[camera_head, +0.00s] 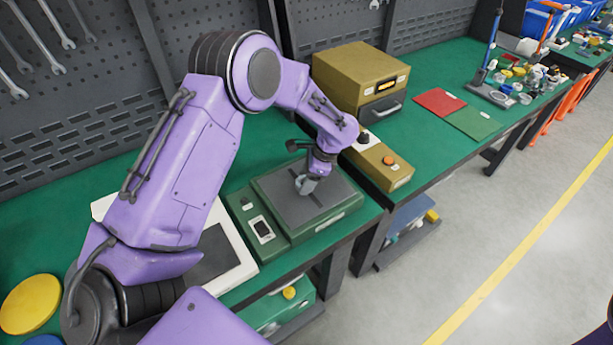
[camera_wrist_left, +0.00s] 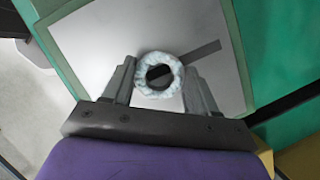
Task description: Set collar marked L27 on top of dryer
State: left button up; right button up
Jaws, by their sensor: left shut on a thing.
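My left gripper (camera_head: 312,176) is over the grey plate of a green bench device (camera_head: 330,222). It is shut on a pale, mottled ring-shaped collar (camera_wrist_left: 159,91), which sits between the two fingers in the left wrist view. I cannot read a marking on the collar. I cannot tell whether it touches the plate below. A mustard box with a small lit display and a handled drawer (camera_head: 345,72) stands behind the arm; it may be the dryer, but no label is legible. Its flat top is bare. My right gripper is out of view.
A low mustard unit with an orange button (camera_head: 389,160) lies between the green device and the box. A red mat (camera_head: 438,101) and a green mat (camera_head: 474,123) lie to the right. Crowded small parts (camera_head: 515,80) stand farther along. A pegboard wall rises behind.

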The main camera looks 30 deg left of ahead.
pick_arm(q)
jog(key=shift+f, duration=0.1)
jog(key=shift+w+f, duration=0.2)
jog(key=shift+w, duration=0.05)
jog(key=o, duration=1.3)
jog(key=shift+c, duration=0.2)
jog(key=shift+s+r, duration=0.1)
jog(key=shift+s, duration=0.1)
jog(key=shift+w+d+r, duration=0.1)
jog(key=shift+w+r, duration=0.15)
jog(key=shift+r, duration=0.1)
jog(key=b+v, duration=0.1)
jog(key=v, duration=1)
jog(key=shift+b, duration=0.4)
jog(key=shift+d+r, duration=0.1)
